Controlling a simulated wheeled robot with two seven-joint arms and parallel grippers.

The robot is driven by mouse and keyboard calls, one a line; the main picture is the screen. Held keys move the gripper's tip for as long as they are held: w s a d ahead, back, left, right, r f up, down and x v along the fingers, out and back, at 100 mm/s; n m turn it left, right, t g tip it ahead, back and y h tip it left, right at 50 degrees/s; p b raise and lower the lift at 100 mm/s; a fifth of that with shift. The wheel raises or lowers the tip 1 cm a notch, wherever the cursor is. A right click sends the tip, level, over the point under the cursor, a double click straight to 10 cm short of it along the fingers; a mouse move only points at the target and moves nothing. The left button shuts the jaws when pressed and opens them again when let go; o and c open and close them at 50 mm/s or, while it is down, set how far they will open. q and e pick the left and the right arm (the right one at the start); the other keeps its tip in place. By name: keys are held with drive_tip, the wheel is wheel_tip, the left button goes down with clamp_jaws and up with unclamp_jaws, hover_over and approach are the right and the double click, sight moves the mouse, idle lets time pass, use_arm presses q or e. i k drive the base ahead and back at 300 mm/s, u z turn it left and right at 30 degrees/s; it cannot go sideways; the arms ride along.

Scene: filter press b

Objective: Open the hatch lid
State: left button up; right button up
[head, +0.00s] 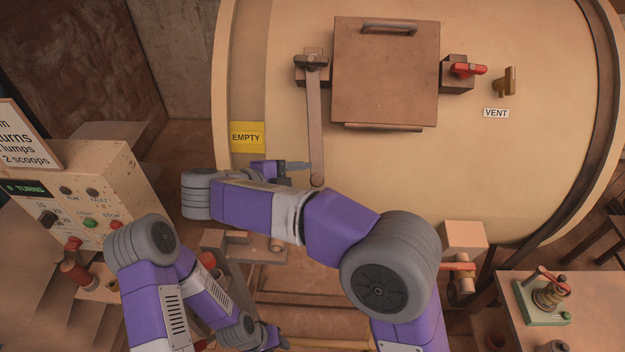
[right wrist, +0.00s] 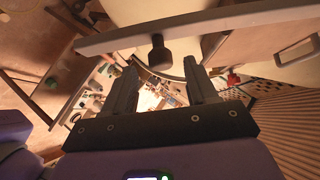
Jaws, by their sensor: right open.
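The hatch lid (head: 384,85) is a brown square plate on the tan drum, with a bar handle (head: 390,28) near its top edge. It looks closed. A long brown bar (head: 315,125) hangs from a dark-knobbed block (head: 311,61) at the lid's left. A red-handled latch (head: 467,70) sits at its right. My right gripper (head: 306,165) is below and left of the lid, beside the bar's lower end. In the right wrist view the gripper (right wrist: 163,88) is open, with nothing between its fingers. My left gripper (head: 272,338) is low in the head view, its fingers unclear.
A control box (head: 85,195) stands at the left. A yellow EMPTY sign (head: 246,137) and a VENT label (head: 496,113) are on the drum. A red-handled valve (head: 458,267) is below the drum, and a side table (head: 590,300) stands at lower right.

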sight(385, 77)
drive_tip(key=k, duration=1)
